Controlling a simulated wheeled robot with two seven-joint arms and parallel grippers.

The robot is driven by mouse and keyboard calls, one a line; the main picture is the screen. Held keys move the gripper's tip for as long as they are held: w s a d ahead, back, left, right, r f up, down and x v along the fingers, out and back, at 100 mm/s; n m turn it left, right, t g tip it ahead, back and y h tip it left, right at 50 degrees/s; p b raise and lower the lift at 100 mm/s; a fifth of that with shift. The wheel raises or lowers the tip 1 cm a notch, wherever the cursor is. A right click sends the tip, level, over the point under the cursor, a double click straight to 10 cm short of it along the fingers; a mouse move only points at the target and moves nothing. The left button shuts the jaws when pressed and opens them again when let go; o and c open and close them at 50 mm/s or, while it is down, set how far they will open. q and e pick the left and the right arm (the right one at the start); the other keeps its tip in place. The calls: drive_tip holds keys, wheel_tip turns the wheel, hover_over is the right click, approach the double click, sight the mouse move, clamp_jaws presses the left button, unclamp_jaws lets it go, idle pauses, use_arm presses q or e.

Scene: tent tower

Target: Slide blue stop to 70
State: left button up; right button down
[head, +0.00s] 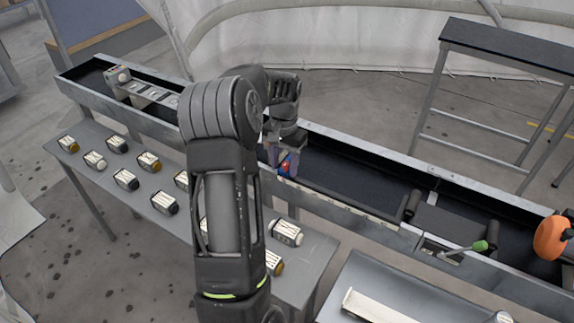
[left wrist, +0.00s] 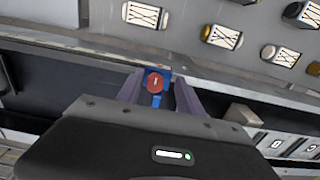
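The blue stop (left wrist: 166,76) with a red round knob sits on the near rail of the long conveyor trough. In the head view the blue stop (head: 285,169) shows partly, low between the fingers. My left gripper (head: 284,160) reaches down over the rail from above. In the left wrist view the fingers of my left gripper (left wrist: 158,92) lie on both sides of the stop, close against it. A pale scale strip (head: 335,202) runs along the rail to the right of the stop; its numbers are too small to read. My right gripper is not in view.
Several white-labelled cylinders (head: 126,179) lie on the grey side table (head: 95,205) before the trough. A green-knobbed lever (head: 480,246) and an orange round part (head: 551,237) are at the right. Lettered blocks (left wrist: 290,145) sit in the trough at the left in the head view.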

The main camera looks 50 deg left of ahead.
use_arm(q)
drive_tip(key=shift+o, duration=1.4)
drive_tip(key=shift+a, duration=0.15)
drive_tip(key=shift+o, duration=0.4)
wheel_tip(320, 180, up, 8)
drive_tip(key=shift+f+b, duration=0.1)
drive_tip(key=shift+b, duration=0.5)
drive_tip(key=shift+s, duration=0.1)
